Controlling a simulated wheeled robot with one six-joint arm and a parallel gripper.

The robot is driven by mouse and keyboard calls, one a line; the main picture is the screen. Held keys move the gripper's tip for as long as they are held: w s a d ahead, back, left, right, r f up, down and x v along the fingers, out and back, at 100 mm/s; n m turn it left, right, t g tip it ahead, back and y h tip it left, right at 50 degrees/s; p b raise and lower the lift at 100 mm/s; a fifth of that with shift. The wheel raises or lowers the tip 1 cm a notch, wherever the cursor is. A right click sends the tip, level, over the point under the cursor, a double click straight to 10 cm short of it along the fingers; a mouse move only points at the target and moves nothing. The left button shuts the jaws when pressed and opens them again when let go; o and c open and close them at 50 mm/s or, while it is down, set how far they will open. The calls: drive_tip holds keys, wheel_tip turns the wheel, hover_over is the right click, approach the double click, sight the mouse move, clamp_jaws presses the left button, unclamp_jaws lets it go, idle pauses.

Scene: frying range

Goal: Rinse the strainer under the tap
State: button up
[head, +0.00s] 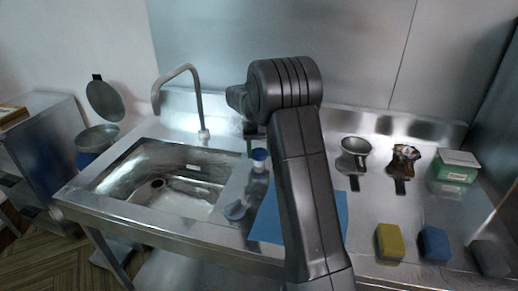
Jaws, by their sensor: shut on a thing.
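The tap (187,83) is a tall curved metal spout behind the sink. The sink (163,187) is a metal basin at left, with a dark round drain in its floor; no water stream shows. My arm rises through the middle, with its wrist between the tap and the utensils at right. A round metal bowl-shaped utensil (355,147) with a dark handle stands on the right counter. Beside it is a brown, crumpled-looking utensil (404,154), also dark-handled. I cannot tell whether either is the strainer.
A blue mat (268,222) lies partly behind my arm. A blue-topped jar (259,161) and a blue-grey round item (235,211) are near the sink's right rim. Yellow (389,242) and blue (434,243) blocks and a green box (456,168) stand at right.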

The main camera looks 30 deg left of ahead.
sight(259, 152)
drive_tip(key=n+p, duration=0.1)
drive_tip(key=n, duration=0.2)
drive_tip(key=shift+r, duration=0.15)
drive_tip(key=shift+n+p, duration=0.55)
drive_tip(key=shift+n, duration=1.35)
drive_tip(key=shift+w, duration=0.1)
drive_tip(key=o, duration=1)
wheel_tip(259, 152, up, 14)
drive_tip(key=shift+f+b, duration=0.2)
drive_tip(key=shift+b, duration=0.15)
